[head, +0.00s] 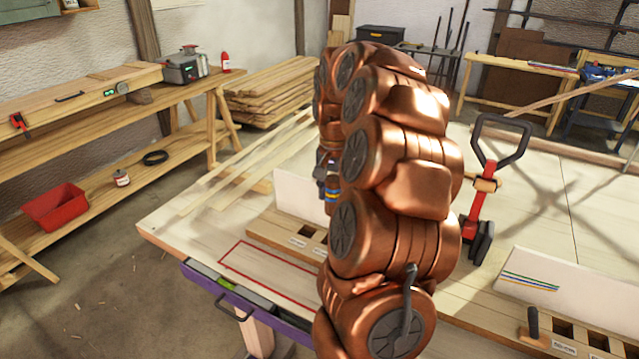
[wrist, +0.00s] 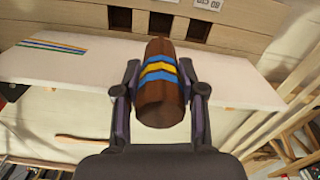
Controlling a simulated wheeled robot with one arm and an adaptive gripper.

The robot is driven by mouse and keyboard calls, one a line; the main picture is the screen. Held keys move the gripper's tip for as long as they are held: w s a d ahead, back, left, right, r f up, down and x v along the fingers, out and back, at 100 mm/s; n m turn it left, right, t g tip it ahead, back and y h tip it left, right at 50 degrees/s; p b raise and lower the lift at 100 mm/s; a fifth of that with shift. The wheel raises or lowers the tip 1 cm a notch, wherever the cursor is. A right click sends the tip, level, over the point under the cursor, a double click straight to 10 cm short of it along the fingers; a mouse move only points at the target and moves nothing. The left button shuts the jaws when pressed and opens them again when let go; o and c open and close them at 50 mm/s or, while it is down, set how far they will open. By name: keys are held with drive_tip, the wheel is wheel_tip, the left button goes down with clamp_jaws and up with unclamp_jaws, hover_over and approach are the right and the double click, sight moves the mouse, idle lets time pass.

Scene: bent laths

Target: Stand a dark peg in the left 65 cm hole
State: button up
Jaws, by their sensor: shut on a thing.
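In the wrist view my gripper (wrist: 160,105) is shut on a dark brown peg (wrist: 161,105) with blue and yellow chevron bands. Beyond the peg are several dark square holes (wrist: 160,22) in a wooden rack (wrist: 100,17). The peg looks apart from the holes. The label nearest the peg is cut off and upside down, so I cannot read it surely. In the head view the left rack (head: 268,229) shows partly, with small labels too small to read. My copper arm hides much of it and my gripper; a bit of the banded peg (head: 332,188) shows beside the arm.
A white panel (wrist: 225,75) lies along the rack. A right rack (head: 487,311) has its own holes and a striped white panel (head: 545,283). A red post with a dark handle (head: 487,190) stands on the table. A red outline (head: 262,272) marks clear tabletop at the front left.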

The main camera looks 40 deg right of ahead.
drive_tip(key=shift+f, duration=3.5)
drive_tip(key=shift+f+b, duration=0.75)
drive_tip(key=shift+a+b, duration=0.15)
drive_tip(key=shift+b, duration=0.3)
drive_tip(key=shift+f+b, duration=0.65)
drive_tip(key=shift+f, duration=0.2)
drive_tip(key=o, duration=1.3)
drive_tip(key=shift+c, duration=0.2)
drive_tip(key=shift+r, duration=0.2)
drive_tip(key=shift+r, duration=4.35)
